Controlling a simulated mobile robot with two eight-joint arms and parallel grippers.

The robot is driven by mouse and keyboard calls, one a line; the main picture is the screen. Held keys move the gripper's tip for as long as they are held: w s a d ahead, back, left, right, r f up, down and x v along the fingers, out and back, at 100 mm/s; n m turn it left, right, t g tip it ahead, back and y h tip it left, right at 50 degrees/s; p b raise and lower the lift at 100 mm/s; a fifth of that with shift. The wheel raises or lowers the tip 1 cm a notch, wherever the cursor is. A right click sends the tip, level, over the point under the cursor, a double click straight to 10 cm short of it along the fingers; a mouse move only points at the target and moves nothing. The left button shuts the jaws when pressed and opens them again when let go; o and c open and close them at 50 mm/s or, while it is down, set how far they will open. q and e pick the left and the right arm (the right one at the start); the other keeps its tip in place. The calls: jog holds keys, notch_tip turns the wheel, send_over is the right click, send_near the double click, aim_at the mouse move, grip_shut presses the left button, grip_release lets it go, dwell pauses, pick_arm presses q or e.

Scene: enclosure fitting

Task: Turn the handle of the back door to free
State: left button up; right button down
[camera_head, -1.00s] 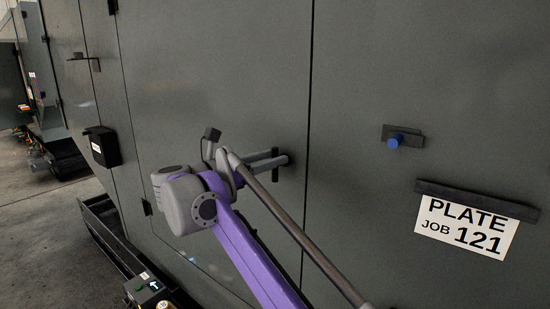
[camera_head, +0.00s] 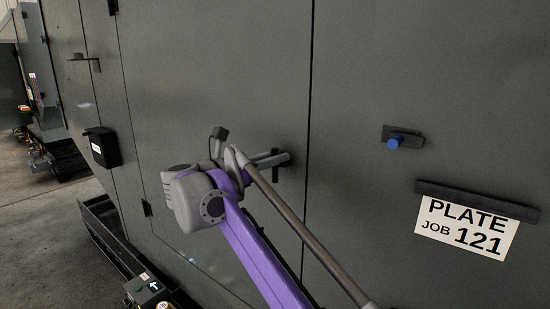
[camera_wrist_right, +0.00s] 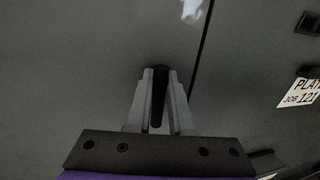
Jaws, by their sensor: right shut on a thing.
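The back door (camera_head: 220,80) is a large dark grey panel with a dark seam along its right side. My right gripper (camera_head: 276,159) is at the door's right edge, close to that seam. It is shut on the dark handle (camera_wrist_right: 158,100), which shows as a black bar between the two grey fingers in the right wrist view. Much of the handle is hidden by the fingers, so its exact angle is hard to read. My left gripper is not in view.
Right of the seam, a fixed panel carries a blue knob (camera_head: 394,143) on a dark plate and a white sign (camera_head: 466,226) reading PLATE JOB 121. A black box (camera_head: 103,147) is mounted at the left. Open floor (camera_head: 40,215) lies far left.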

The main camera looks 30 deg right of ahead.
jog(key=n, duration=0.1)
jog(key=n+p, duration=0.2)
jog(key=shift+w+a+n+t+h, duration=0.15)
jog(key=shift+w+n+t+h, duration=0.15)
jog(key=shift+n+h, duration=0.1)
jog(key=n+t+p, duration=0.1)
jog(key=n, duration=0.4)
jog(key=w+f+n+t+p, duration=0.1)
jog(key=n, duration=0.4)
jog(key=f+n+t+p, duration=0.1)
jog(key=n, duration=0.5)
jog(key=shift+w+a+t, duration=0.15)
jog(key=shift+a+t, duration=0.1)
jog(key=shift+t, duration=0.05)
jog(key=shift+n, duration=0.4)
jog(key=c, duration=0.8)
grip_release()
jog(key=shift+f, duration=0.1)
